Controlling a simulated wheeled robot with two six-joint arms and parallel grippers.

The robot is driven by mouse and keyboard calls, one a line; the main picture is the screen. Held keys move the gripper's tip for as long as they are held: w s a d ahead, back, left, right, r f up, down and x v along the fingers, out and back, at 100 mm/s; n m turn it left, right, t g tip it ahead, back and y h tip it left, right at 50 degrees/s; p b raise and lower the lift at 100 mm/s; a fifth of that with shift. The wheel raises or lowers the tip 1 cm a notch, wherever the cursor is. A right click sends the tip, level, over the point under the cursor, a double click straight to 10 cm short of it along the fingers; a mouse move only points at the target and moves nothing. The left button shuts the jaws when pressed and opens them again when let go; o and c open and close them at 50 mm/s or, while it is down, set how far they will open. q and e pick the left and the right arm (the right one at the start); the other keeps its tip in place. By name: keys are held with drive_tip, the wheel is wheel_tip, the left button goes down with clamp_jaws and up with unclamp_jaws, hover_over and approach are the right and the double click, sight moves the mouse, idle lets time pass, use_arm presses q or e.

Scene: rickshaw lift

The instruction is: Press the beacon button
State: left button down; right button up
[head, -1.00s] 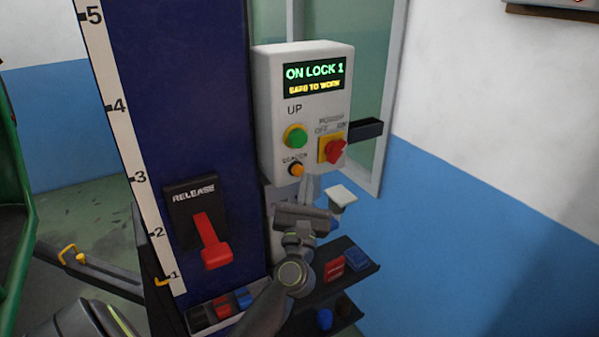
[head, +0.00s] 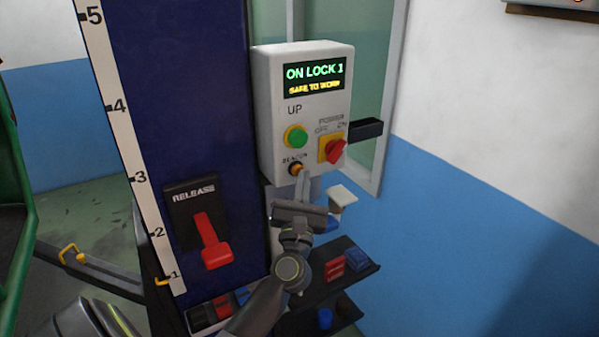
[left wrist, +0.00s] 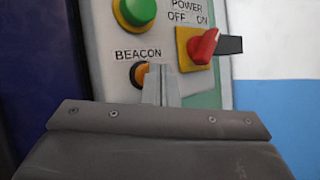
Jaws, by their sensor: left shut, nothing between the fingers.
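The beacon button (head: 295,168) is a small orange round button in a dark ring, low on the white control box (head: 263,110). In the left wrist view the orange button (left wrist: 138,74) sits under the word BEACON, and my fingertips cover its right side. My left gripper (head: 304,175) is shut and empty, its fingertips pointing up at the button. In the left wrist view the shut fingers (left wrist: 159,72) overlap the button's edge; I cannot tell whether they touch it. My right gripper is not in view.
Above the beacon button is a green UP button (head: 296,136), with a red power switch (head: 335,150) to its right. The display (head: 314,77) reads ON LOCK 1, SAFE TO WORK. A red release lever (head: 211,241) is on the blue column (head: 190,110). A shelf with small items is below.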

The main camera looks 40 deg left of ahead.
use_arm(q)
drive_tip(key=shift+w+a, duration=0.1)
drive_tip(key=shift+a, duration=0.15)
drive_tip(key=shift+d, duration=0.1)
idle(0.4)
drive_tip(key=shift+s+d, duration=0.35)
drive_tip(key=shift+d, duration=0.4)
drive_tip(key=d, duration=0.1)
drive_tip(key=s+d, duration=0.1)
drive_tip(key=d, duration=0.1)
drive_tip(key=s+d, duration=0.1)
drive_tip(key=shift+d, duration=0.3)
drive_tip(key=shift+w, duration=0.1)
idle(0.5)
